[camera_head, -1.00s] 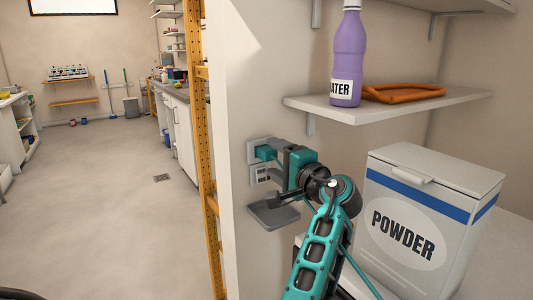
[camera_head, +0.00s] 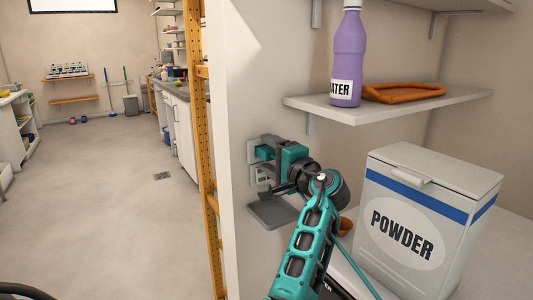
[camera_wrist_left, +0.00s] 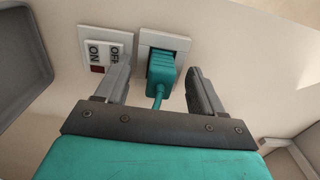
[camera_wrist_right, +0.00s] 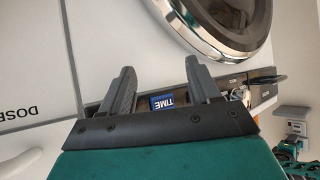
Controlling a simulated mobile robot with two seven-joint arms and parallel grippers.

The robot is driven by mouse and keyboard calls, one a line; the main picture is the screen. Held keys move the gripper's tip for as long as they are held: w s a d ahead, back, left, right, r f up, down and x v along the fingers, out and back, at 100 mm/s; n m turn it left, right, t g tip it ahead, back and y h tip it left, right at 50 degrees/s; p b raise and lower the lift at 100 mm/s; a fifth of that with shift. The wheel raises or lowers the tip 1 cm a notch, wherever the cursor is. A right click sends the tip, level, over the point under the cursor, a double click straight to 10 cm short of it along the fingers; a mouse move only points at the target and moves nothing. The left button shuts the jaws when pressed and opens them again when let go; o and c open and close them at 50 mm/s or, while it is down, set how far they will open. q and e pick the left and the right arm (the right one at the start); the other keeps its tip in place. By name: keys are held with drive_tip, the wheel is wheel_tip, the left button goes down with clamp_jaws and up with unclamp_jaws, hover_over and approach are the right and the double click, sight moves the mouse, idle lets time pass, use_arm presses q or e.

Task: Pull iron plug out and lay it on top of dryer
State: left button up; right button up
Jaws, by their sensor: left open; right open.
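The iron plug (camera_wrist_left: 162,76) is teal, with a teal cord, and sits in a white wall socket (camera_wrist_left: 182,42). It also shows in the head view (camera_head: 265,152) beside my left gripper (camera_head: 272,170). In the left wrist view my left gripper (camera_wrist_left: 160,74) is open, one finger on each side of the plug, with gaps visible. My right gripper (camera_wrist_right: 160,68) is open and empty in front of a white appliance (camera_wrist_right: 110,25) with a round chrome-rimmed door and a TIME label. I cannot tell whether it is the dryer; its top is not seen.
An ON/OFF switch (camera_wrist_left: 104,50) is beside the socket. A grey wall tray (camera_head: 272,214) is just below. A white POWDER box (camera_head: 430,215) stands to the right. A shelf (camera_head: 400,108) above holds a purple bottle (camera_head: 348,60) and an orange tray (camera_head: 403,93).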

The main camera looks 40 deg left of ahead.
sight(272, 156)
use_arm(q)
drive_tip(key=shift+c, duration=0.5)
idle(0.5)
clamp_jaws()
idle(0.4)
drive_tip(key=shift+d, duration=0.15)
drive_tip(key=shift+p+v, duration=0.5)
drive_tip(key=shift+v, duration=2.4)
